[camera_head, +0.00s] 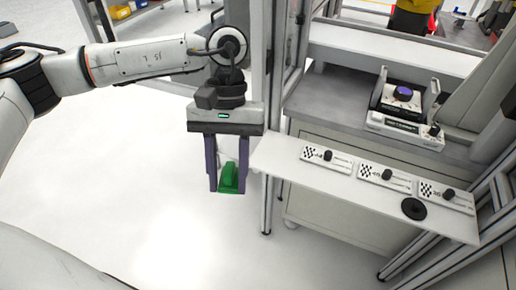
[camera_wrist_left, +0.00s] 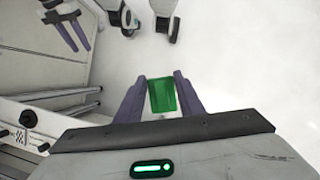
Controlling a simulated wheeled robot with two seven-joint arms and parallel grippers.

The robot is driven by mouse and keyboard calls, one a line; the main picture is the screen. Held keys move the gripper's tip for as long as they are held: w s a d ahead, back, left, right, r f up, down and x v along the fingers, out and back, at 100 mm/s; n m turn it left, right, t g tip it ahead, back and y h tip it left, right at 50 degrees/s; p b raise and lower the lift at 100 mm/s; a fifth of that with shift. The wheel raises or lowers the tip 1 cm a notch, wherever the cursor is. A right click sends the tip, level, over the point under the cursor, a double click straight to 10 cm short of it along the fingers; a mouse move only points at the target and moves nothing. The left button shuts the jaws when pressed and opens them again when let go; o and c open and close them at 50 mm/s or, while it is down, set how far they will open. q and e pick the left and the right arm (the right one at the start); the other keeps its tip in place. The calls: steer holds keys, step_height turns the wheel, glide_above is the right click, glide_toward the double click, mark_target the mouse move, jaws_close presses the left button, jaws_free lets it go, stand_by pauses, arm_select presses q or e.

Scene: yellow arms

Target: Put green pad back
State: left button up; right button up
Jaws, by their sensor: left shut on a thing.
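My left gripper (camera_head: 228,190) hangs in front of the robot, left of the white shelf. Its two purple fingers are shut on the green pad (camera_head: 229,178), which sits between the fingertips. In the left wrist view the green pad (camera_wrist_left: 162,95) shows between the fingers of my left gripper (camera_wrist_left: 161,80), over the pale floor. My right gripper (camera_wrist_left: 72,32) shows at the top left of the left wrist view, its two purple fingers apart with nothing seen between them.
The white shelf (camera_head: 285,163) carries several white plates with checker marks and black knobs, and a black disc (camera_head: 414,209). A device with a purple knob (camera_head: 403,93) stands on the grey bench behind. Metal frame posts (camera_head: 270,80) rise beside the left gripper. Open floor lies left.

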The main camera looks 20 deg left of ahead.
arm_select(q)
steer(key=w+d+f+n+t+h+b, duration=0.1)
steer(key=w+d+f+n+t+b, duration=0.2)
steer(key=n, duration=0.7)
steer(key=w+f+n+t+h+b, duration=0.25)
steer(key=f+n+t+b, duration=0.2)
steer(key=n, duration=0.65)
steer(key=w+n+y, duration=0.1)
steer(key=w+n, duration=0.2)
steer(key=w, duration=0.4)
steer(key=w+f+n+t+y, duration=0.1)
steer(key=w+n+y, duration=0.1)
steer(key=w+n, duration=0.2)
steer(key=w+a+n+y+b, duration=0.1)
steer(key=w+n, duration=0.3)
steer(key=w, duration=0.6)
steer(key=shift+w+f+t+y, duration=0.25)
steer(key=shift+w+t+y, duration=0.05)
steer(key=shift+t+y, duration=0.05)
steer(key=shift+w+f, duration=0.1)
steer(key=shift+f, duration=1.65)
steer(key=shift+f, duration=0.1)
steer(key=o, duration=1)
